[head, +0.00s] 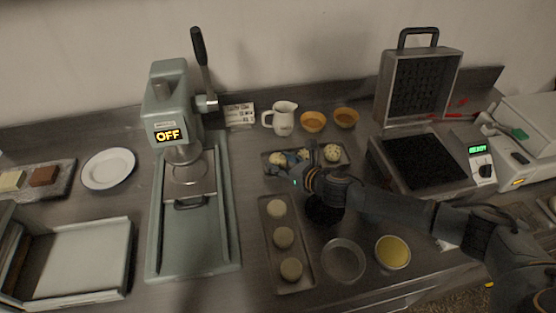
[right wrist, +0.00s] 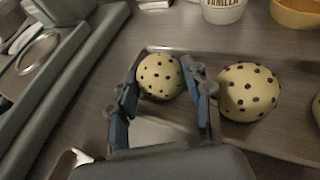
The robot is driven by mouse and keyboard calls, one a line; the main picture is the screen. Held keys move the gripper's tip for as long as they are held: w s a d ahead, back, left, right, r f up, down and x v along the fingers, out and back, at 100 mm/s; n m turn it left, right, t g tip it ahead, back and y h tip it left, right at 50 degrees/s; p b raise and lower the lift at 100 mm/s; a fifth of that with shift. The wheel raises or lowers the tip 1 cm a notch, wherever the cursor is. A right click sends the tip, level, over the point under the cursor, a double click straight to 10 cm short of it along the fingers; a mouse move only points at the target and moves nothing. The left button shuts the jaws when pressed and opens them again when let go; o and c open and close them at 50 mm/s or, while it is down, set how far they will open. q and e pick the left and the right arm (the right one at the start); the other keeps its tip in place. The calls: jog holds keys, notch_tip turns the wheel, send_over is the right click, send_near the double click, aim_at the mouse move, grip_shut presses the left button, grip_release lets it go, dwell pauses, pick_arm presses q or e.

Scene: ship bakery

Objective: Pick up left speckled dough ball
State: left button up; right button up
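The left speckled dough ball (right wrist: 160,77) is pale with dark specks and lies at the left end of a dark tray (right wrist: 284,146). In the right wrist view my right gripper (right wrist: 158,92) is open, with one finger on each side of this ball. I cannot tell whether the fingers touch it. A second speckled ball (right wrist: 248,92) lies just right of the right finger. In the head view the left ball (head: 277,158) shows beyond my gripper, and another speckled ball (head: 332,153) is at the tray's right. My left gripper is not in view.
A tray (head: 268,240) with plain dough balls lies in front. A press (head: 170,130) reading OFF stands left. A white pitcher (head: 284,118) and orange bowls (head: 313,122) stand behind. An open waffle iron (head: 420,85) is right, with a glass bowl (head: 343,260) and a yellow-filled bowl (head: 392,252) in front.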

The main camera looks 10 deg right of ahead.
jog(key=shift+c, duration=0.8)
